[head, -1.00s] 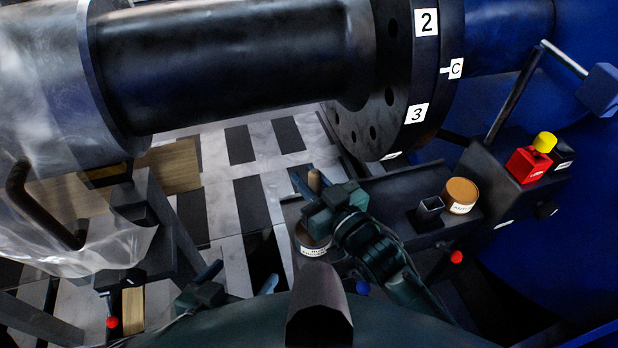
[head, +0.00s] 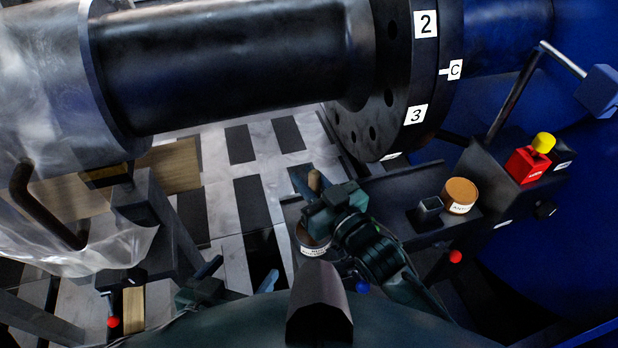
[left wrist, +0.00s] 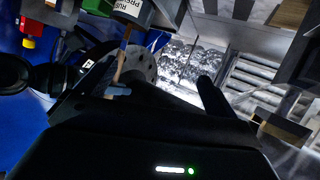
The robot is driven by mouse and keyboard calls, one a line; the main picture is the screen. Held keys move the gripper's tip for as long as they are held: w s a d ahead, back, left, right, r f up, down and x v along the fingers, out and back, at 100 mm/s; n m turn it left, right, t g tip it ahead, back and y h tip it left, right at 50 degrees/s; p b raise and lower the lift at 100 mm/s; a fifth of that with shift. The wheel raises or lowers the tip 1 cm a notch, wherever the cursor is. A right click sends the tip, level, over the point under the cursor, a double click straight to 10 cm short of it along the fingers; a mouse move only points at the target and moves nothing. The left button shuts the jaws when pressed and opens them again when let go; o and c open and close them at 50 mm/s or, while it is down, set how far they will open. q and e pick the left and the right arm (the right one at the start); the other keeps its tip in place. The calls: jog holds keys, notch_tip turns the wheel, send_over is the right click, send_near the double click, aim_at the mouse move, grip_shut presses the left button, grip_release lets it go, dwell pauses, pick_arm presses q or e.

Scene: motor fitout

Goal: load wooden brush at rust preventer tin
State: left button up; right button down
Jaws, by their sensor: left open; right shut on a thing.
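The rust preventer tin (head: 313,249) stands on the dark ledge below my right gripper, its rim partly covered. In the left wrist view, the tin (left wrist: 134,12) appears upside down at the top. My right gripper (head: 322,207) is shut on the wooden brush (head: 315,181), whose handle end sticks up above the jaws. The brush handle (left wrist: 121,63) also shows beside the tin in the left wrist view. Its bristle end is hidden, so I cannot tell whether it is inside the tin. My left gripper (head: 240,278) is open and empty, low and left of the tin.
A second tin with an orange-brown top (head: 461,193) stands on the ledge at right, beside a small open square holder (head: 429,208). A red block with a yellow knob (head: 530,160) is further right. The large dark shaft and flange (head: 390,80) hang over the ledge.

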aim_at(319, 178)
pick_arm(q)
jog(key=shift+s+f, duration=0.1)
pick_arm(e)
jog(key=shift+f, duration=0.3)
jog(key=shift+r+p, duration=1.7)
jog(key=shift+r, duration=0.05)
jog(key=shift+r+p, duration=0.35)
pick_arm(q)
notch_tip(319, 178, up, 3)
jog(key=m+g+p, duration=0.1)
jog(key=p, duration=0.2)
jog(key=shift+s+d, duration=0.1)
pick_arm(e)
notch_tip(319, 178, up, 3)
jog(key=shift+r, duration=0.1)
